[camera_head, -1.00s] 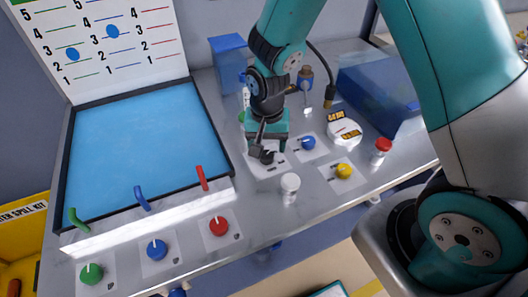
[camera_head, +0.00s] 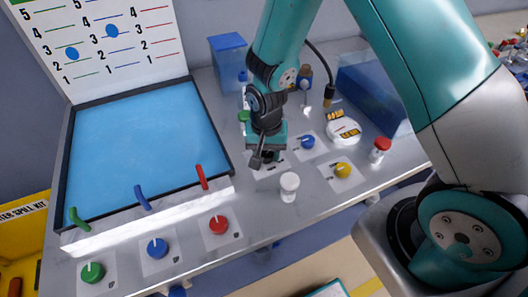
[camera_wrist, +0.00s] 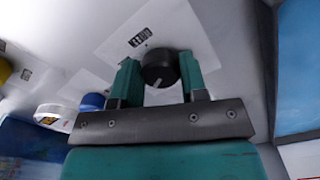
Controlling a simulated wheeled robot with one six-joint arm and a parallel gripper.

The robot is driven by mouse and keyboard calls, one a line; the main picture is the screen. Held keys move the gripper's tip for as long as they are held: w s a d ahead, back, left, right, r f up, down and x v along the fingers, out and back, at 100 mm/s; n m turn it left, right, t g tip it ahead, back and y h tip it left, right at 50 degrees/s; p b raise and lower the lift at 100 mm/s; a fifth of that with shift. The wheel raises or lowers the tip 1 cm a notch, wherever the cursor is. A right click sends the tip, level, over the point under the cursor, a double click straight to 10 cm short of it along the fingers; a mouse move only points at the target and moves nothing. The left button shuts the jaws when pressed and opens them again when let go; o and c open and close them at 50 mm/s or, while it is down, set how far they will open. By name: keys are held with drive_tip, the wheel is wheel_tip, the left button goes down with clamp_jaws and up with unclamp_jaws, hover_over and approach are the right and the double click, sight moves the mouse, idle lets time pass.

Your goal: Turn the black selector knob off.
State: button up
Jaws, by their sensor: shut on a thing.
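The black selector knob (camera_wrist: 158,66) shows in the wrist view on a white label plate (camera_wrist: 180,28). A pale pointer mark on it aims toward the lower left of that view. A small dark printed patch (camera_wrist: 140,38) lies on the plate beside the knob; I cannot read it. My gripper (camera_wrist: 160,78) has its two teal fingers on either side of the knob and is shut on it. In the head view my gripper (camera_head: 264,157) points down at the bench behind the white knob (camera_head: 289,184), and it mostly hides the black knob.
Blue (camera_head: 308,142) and yellow (camera_head: 343,170) knobs sit close to the right of my gripper. A white round device (camera_head: 343,131) and a red-capped post (camera_head: 380,148) stand further right. The blue panel (camera_head: 145,145) with coloured levers is at left. Green, blue and red knobs line the front.

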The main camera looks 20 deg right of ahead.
drive_tip(key=shift+w+n, duration=0.15)
drive_tip(key=shift+n, duration=0.25)
idle(0.6)
drive_tip(key=n, duration=0.4)
drive_tip(key=shift+d+n, duration=0.1)
drive_tip(key=shift+n, duration=0.3)
drive_tip(key=n, duration=0.6)
drive_tip(key=shift+w+r, duration=0.1)
drive_tip(key=shift+n, duration=0.3)
drive_tip(key=o, duration=0.9)
